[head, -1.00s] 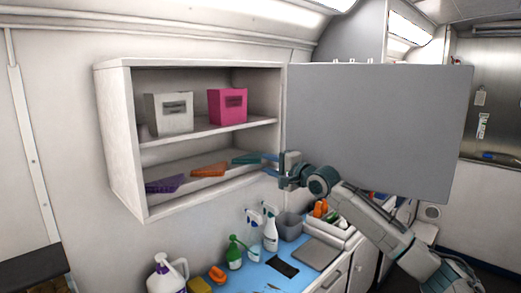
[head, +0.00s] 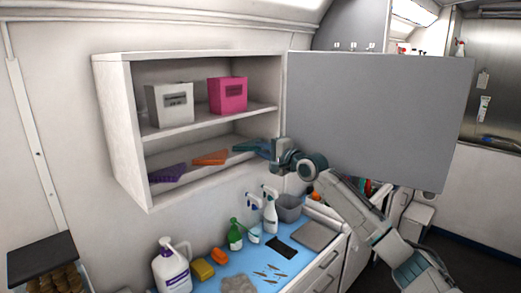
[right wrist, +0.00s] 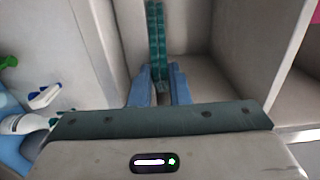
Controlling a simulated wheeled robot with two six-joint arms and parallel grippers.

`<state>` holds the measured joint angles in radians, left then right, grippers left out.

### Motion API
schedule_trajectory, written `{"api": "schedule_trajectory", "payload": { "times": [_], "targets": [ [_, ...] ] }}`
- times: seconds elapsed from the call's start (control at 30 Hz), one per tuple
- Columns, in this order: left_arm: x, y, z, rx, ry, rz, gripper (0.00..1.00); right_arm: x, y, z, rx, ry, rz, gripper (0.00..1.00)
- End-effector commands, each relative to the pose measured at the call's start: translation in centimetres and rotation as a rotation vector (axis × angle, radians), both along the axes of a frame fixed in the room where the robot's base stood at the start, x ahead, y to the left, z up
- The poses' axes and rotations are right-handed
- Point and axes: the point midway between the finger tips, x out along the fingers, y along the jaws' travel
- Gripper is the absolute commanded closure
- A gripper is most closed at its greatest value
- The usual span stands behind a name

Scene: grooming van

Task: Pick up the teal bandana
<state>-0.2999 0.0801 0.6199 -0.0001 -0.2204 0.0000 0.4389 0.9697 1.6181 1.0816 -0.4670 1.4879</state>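The teal bandana (head: 248,146) lies folded on the lower shelf of the open wall cabinet, at its right end. In the right wrist view the bandana (right wrist: 156,35) is a narrow teal strip running away from my fingers. My right gripper (head: 265,148) reaches in from the right at the shelf's edge. In the right wrist view its blue fingers (right wrist: 160,76) are on both sides of the bandana's near end, which fills the narrow gap between them. The bandana appears still at shelf level. My left gripper is in neither view.
An orange bandana (head: 210,158) and a purple bandana (head: 167,173) lie left on the same shelf (head: 195,176). Grey (head: 170,104) and pink (head: 228,95) boxes stand above. The open cabinet door (head: 370,115) is behind my right arm. Bottles crowd the counter (head: 230,268) below.

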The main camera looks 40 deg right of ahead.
Motion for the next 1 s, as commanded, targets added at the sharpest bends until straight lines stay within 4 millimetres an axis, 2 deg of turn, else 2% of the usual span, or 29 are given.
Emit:
{"api": "schedule_trajectory", "payload": {
  "times": [0.2,0.43,0.73,0.97,1.0],
  "targets": [
    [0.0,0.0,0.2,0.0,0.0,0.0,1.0,0.0,0.0,0.2,0.0,0.0,0.0,1.0],
    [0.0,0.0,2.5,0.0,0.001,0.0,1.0,0.0,0.0,2.9,-0.001,0.0,0.0,1.0],
    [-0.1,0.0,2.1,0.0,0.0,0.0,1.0,-0.3,-0.1,2.6,-0.003,0.001,-0.001,1.0],
    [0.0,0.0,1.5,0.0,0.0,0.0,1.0,-3.1,-0.2,3.4,-0.011,0.004,0.001,1.0],
    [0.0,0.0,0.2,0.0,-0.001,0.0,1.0,-3.5,-0.5,3.0,-0.01,0.001,-0.002,1.0]
  ]
}}
